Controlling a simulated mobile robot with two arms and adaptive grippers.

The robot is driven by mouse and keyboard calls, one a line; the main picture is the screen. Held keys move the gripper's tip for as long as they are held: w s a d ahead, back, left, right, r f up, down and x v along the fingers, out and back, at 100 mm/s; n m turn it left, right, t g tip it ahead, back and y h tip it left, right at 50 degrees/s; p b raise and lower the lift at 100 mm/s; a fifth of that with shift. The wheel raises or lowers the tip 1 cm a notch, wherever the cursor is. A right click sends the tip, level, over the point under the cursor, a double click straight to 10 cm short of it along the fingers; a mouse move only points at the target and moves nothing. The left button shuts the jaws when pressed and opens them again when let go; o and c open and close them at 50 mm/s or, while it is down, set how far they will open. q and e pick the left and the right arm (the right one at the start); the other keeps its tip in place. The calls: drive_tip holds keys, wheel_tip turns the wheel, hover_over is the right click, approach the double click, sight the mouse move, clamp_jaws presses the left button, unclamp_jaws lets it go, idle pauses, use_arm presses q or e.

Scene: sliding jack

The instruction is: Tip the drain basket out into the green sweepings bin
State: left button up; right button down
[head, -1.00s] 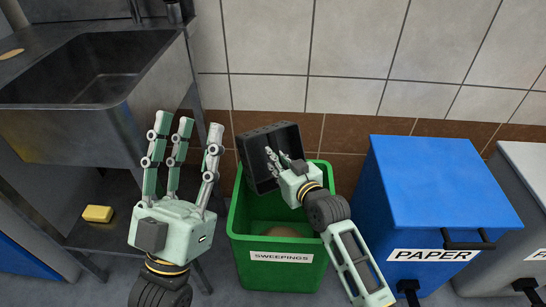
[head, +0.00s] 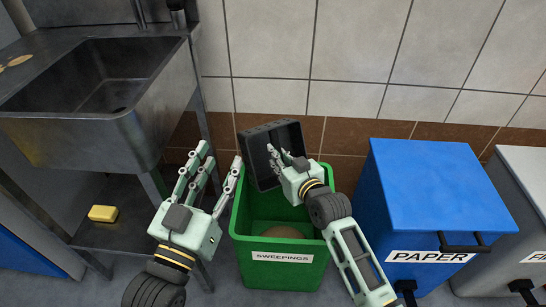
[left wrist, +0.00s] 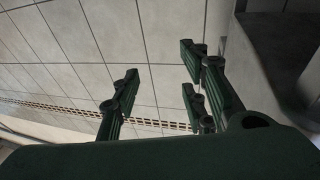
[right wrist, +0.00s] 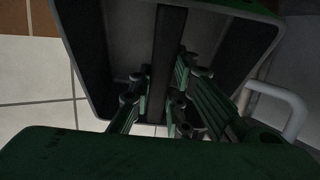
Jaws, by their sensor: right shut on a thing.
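The drain basket (head: 262,150) is a dark grey box, tipped on its side above the back of the green sweepings bin (head: 282,275). Its open side faces my right gripper (head: 283,160), which is shut on a dark bar across that opening. The right wrist view shows the bar (right wrist: 167,60) between the fingers and the basket's grey inner walls (right wrist: 115,45); I see no contents there. A brownish round mass (head: 277,230) lies low inside the bin. My left gripper (head: 213,165) is open and empty, left of the bin; the left wrist view shows its spread fingers (left wrist: 160,95).
A steel sink (head: 95,85) with a lower shelf stands at left, a yellow sponge (head: 102,213) on the shelf. The blue PAPER bin (head: 430,190) stands close right of the green bin, a grey bin (head: 525,180) beyond it. A tiled wall (head: 350,60) is behind.

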sight(276, 139)
drive_tip(key=shift+r+p, duration=0.8)
drive_tip(key=shift+r, duration=0.15)
use_arm(q)
drive_tip(key=s+a+f+g+y+p, duration=0.1)
drive_tip(key=s+a+f+g, duration=0.2)
drive_tip(key=f, duration=0.5)
drive_tip(key=s+f+g+y+p, duration=0.1)
drive_tip(key=s+f+g+y, duration=0.1)
drive_tip(key=f+g, duration=0.45)
use_arm(e)
drive_tip(key=shift+r, duration=0.8)
drive_tip(key=shift+r+p, duration=0.9)
drive_tip(key=shift+r, duration=0.05)
wheel_tip(276, 139, up, 2)
drive_tip(key=shift+r+p, duration=0.1)
drive_tip(key=shift+p, duration=0.95)
drive_tip(key=shift+r, duration=0.15)
use_arm(q)
drive_tip(key=s+a+f+g, duration=0.2)
drive_tip(key=s+g, duration=0.1)
drive_tip(key=s, duration=0.3)
drive_tip(key=s+a+f+g+y, duration=0.1)
drive_tip(key=s+a+f+g, duration=0.1)
drive_tip(key=s, duration=0.5)
drive_tip(key=shift+a+f+n+g+y, duration=0.3)
drive_tip(key=shift+a+f+n+g, duration=0.1)
drive_tip(key=shift+f+g, duration=0.3)
drive_tip(key=shift+d, duration=0.1)
